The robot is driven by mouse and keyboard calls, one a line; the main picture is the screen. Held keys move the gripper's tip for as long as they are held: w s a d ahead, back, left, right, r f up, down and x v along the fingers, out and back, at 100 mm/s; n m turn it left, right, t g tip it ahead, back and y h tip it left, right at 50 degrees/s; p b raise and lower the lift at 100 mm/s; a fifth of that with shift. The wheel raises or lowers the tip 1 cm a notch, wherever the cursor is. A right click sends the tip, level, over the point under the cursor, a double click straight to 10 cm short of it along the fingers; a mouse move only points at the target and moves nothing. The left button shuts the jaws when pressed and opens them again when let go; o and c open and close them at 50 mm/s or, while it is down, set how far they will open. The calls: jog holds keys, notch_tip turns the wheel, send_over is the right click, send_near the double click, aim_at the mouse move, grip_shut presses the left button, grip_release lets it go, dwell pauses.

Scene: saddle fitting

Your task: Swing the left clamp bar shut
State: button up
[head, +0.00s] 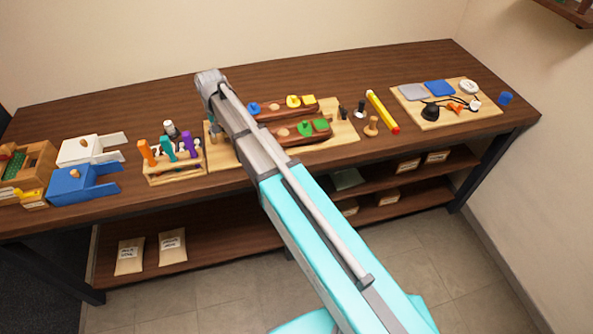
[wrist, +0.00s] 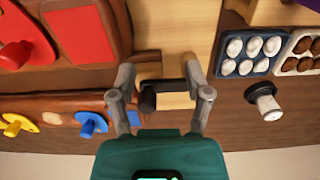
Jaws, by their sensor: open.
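My gripper (wrist: 158,68) is open in the wrist view, its two grey fingers spread above the pale board (wrist: 170,100). A short black bar with a rounded dark end, which looks like the left clamp bar (wrist: 170,86), lies crosswise between the fingers. I cannot tell whether a finger touches it. In the head view my own arm covers this spot, and neither the bar nor the fingers can be made out clearly. A brown wooden block (wrist: 60,105) with yellow and blue knobbed pieces lies beside the bar.
Red pieces (wrist: 85,30) sit in another brown block. A dark tray of white ovals (wrist: 250,55) and a white-and-black knob (wrist: 265,100) stand right in the wrist view. A tool rack (head: 175,165) stands left of the board. A yellow stick (head: 382,110) lies to its right.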

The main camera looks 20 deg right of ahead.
jog(key=m, duration=0.1)
jog(key=s+a+m, duration=0.1)
jog(key=m, duration=0.1)
jog(key=shift+a, duration=0.1)
jog(key=shift+s+a+m, duration=0.1)
jog(key=shift+a+m, duration=0.3)
jog(key=shift+m, duration=0.45)
jog(key=shift+s+a+m, duration=0.1)
jog(key=shift+a+m, duration=0.25)
jog(key=shift+m, duration=0.5)
jog(key=shift+a+r+p, duration=0.1)
jog(key=shift+r+p, duration=0.25)
notch_tip(320, 180, up, 13)
jog(key=p, duration=1.4)
jog(key=s+d+f+n+b, duration=0.3)
jog(key=s+d+f+b, duration=0.4)
jog(key=s+d, duration=0.3)
jog(key=s+d+f+n+b, duration=0.3)
jog(key=s+d+f+b, duration=0.5)
jog(key=d, duration=0.4)
jog(key=shift+s+d+b, duration=0.15)
jog(key=shift+s+b, duration=0.4)
jog(key=shift+s, duration=0.65)
jog(key=shift+s+f, duration=0.1)
